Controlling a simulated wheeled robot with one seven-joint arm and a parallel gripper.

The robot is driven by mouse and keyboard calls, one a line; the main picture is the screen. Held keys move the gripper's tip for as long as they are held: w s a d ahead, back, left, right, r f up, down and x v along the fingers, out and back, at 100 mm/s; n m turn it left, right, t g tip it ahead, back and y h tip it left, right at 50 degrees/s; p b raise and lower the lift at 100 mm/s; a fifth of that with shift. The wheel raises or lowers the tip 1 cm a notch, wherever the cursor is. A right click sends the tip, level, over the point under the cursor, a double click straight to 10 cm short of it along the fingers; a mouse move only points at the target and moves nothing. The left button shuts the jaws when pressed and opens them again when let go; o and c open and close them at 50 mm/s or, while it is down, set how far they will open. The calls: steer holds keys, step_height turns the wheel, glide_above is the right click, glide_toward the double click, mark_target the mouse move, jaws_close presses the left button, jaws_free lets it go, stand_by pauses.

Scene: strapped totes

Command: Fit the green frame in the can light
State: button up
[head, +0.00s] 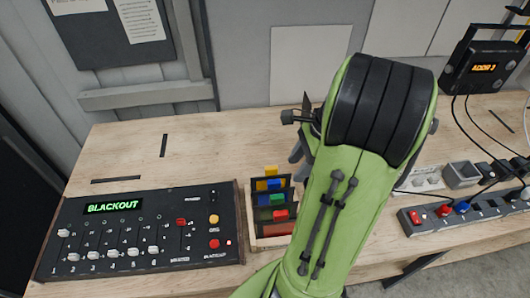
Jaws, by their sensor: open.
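The green frame (277,199) stands in a small wooden rack (248,213) at the table's middle, its green tab showing between a blue-tabbed frame behind it and a red-tabbed one in front. My green arm with its black ribbed joint covers the area right of the rack. A dark knob and a thin dark plate stick out left of that joint; they look like part of the can light (290,117), most of which is hidden behind my arm. Grey parts below them cannot be made out clearly. My gripper cannot be made out behind my arm.
A black lighting desk (142,232) reading BLACKOUT lies left of the rack. At right are a black box (484,68) with an orange display, cables, and a grey strip (465,213) with coloured switches. Bare tabletop (215,145) lies behind the rack, to its left.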

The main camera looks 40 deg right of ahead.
mark_target(278, 197)
steer(key=b+x, duration=0.1)
steer(key=x, duration=0.4)
steer(key=b+x, duration=0.1)
steer(key=x, duration=0.4)
steer(key=b+x, duration=0.1)
steer(key=x, duration=0.4)
steer(key=shift+s+a+b, duration=0.1)
steer(key=shift+s+b, duration=0.3)
steer(key=shift+w+a+f, duration=0.15)
steer(key=shift+w+f, duration=0.05)
steer(key=shift+f, duration=0.2)
jaws_close()
steer(key=c, duration=0.7)
jaws_free()
jaws_close()
steer(key=shift+r+p, duration=3.1)
steer(key=shift+r, duration=0.1)
steer(key=shift+f, duration=0.1)
